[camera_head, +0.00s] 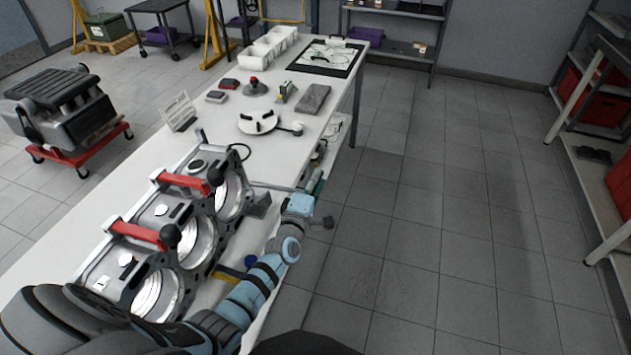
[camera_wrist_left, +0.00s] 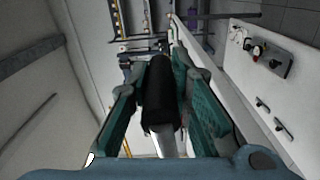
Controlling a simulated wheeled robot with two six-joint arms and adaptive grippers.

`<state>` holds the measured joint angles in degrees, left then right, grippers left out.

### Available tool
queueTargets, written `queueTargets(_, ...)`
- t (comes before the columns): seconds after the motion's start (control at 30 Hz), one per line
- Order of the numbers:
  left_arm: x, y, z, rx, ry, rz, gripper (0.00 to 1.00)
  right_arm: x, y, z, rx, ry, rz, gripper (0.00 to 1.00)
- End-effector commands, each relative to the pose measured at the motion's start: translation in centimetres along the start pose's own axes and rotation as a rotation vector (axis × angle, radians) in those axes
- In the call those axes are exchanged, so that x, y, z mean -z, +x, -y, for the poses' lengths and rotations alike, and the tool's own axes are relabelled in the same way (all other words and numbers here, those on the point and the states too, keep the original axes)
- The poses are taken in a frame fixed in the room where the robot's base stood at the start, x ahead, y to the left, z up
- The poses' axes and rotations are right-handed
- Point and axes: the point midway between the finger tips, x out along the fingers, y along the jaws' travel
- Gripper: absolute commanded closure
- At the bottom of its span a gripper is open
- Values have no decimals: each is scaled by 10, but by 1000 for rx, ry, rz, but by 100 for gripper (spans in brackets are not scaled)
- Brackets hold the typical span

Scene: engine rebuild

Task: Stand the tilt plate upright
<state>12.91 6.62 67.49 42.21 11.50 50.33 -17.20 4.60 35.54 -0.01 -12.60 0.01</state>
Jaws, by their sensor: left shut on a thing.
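The tilt plate seems to be the grey metal frame (camera_head: 150,238) with large round bores and red bars, leaning at a slant on the near part of the white bench in the head view. A thin metal rod (camera_head: 272,186) runs from beside it toward the bench's right edge. My left gripper (camera_head: 316,182) is at that edge, at the rod's far end, small in this view. In the left wrist view its teal fingers are closed around a black cylindrical grip (camera_wrist_left: 159,95) on a pale rod (camera_wrist_left: 166,143). My right gripper is not in view.
On the white bench (camera_head: 215,135) stand a round white disc (camera_head: 257,121) with black pieces, a grey block (camera_head: 313,98), a small sign (camera_head: 178,111) and white bins (camera_head: 269,44). The floor right of the bench is clear; shelving (camera_head: 592,165) stands at far right.

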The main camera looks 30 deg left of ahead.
Motion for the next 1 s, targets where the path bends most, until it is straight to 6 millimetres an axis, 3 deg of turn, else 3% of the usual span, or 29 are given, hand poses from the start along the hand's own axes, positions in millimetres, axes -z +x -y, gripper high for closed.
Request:
queueTargets(0.03,-1,1,-2,-4,-1,1,78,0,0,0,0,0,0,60)
queueTargets(0.17,-1,1,-3,-4,-1,1,60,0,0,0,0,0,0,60)
queueTargets(0.57,0,-6,-1,-3,-1,-1,60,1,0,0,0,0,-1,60)
queueTargets(1.0,2,-111,0,1,-2,-4,60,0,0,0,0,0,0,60)
